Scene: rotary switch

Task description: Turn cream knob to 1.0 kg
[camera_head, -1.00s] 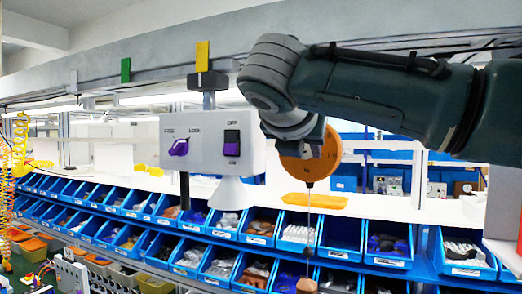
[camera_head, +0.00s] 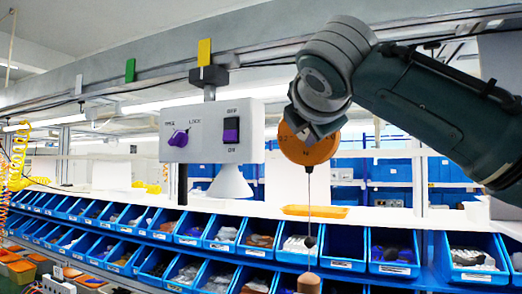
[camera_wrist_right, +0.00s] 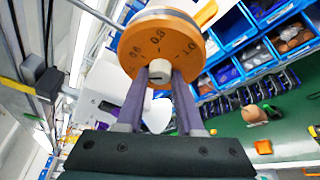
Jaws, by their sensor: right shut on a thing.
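The orange dial (camera_head: 305,152) hangs in the middle of the head view, partly hidden behind my right gripper (camera_head: 320,126). In the right wrist view the dial (camera_wrist_right: 135,50) carries the marks 0.6, 0.8 and 1.0, with 0.8 at the top centre of the visible face. The cream knob (camera_wrist_right: 160,70) sits at the dial's centre. The fingers of my right gripper (camera_wrist_right: 160,78) are shut on it from both sides. In the head view the knob is hidden by the gripper. My left gripper is in neither view.
A white box (camera_head: 210,130) with a purple rotary knob (camera_head: 179,138) and a rocker switch (camera_head: 231,130) stands left of the dial. A thin line with a brown weight (camera_head: 308,284) hangs below the dial. Blue bins (camera_head: 345,245) fill the shelf behind.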

